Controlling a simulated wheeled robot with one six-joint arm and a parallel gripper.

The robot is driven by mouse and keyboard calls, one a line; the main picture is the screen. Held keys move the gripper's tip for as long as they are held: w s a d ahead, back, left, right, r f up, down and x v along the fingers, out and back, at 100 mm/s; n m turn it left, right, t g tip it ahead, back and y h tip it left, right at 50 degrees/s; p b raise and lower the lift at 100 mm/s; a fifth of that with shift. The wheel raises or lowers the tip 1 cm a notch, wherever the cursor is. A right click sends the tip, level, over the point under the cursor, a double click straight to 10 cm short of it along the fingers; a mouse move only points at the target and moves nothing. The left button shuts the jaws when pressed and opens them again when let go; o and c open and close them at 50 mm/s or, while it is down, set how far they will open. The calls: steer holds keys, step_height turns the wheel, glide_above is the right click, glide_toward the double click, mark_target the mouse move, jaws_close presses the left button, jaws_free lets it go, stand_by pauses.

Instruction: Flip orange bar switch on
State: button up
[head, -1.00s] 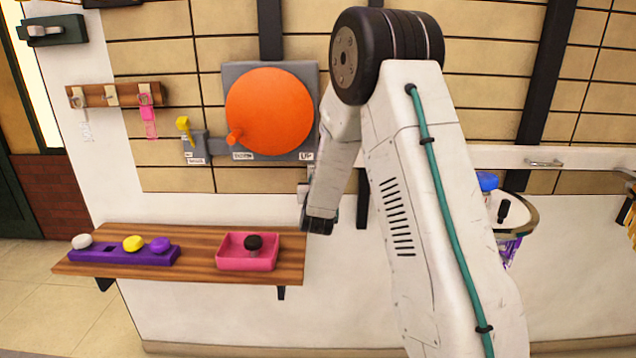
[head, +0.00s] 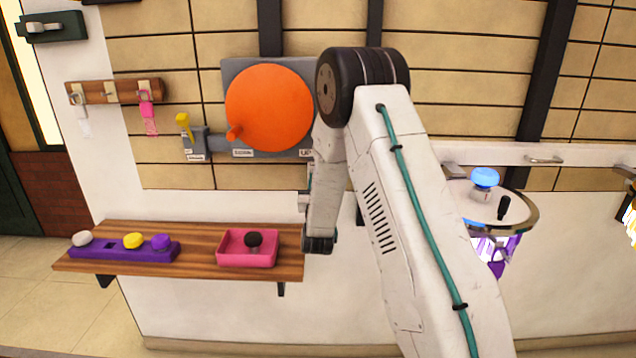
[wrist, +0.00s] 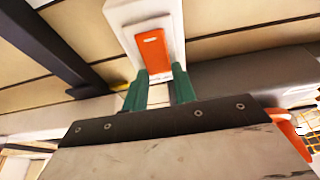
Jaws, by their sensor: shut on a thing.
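In the wrist view, the orange bar switch (wrist: 152,52) stands on a white wall plate (wrist: 172,18). My gripper (wrist: 160,84) has its two green fingers on either side of the bar's near end and is shut on it. The tips are partly hidden by the bar and plate, so the exact contact is hard to see. In the head view, my arm hides the gripper fingers and the orange bar.
A large orange disc (head: 268,108) with a small handle is on the wall left of my arm. Below is a wooden shelf (head: 200,236) with a purple holder (head: 110,251) and a pink tray (head: 234,262). At right, a round stand (head: 520,225) with a blue cap glows purple below.

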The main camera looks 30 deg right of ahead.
steer(key=o, duration=1)
steer(key=v, duration=0.7)
steer(key=shift+s+a+f, duration=0.2)
steer(key=shift+s, duration=0.05)
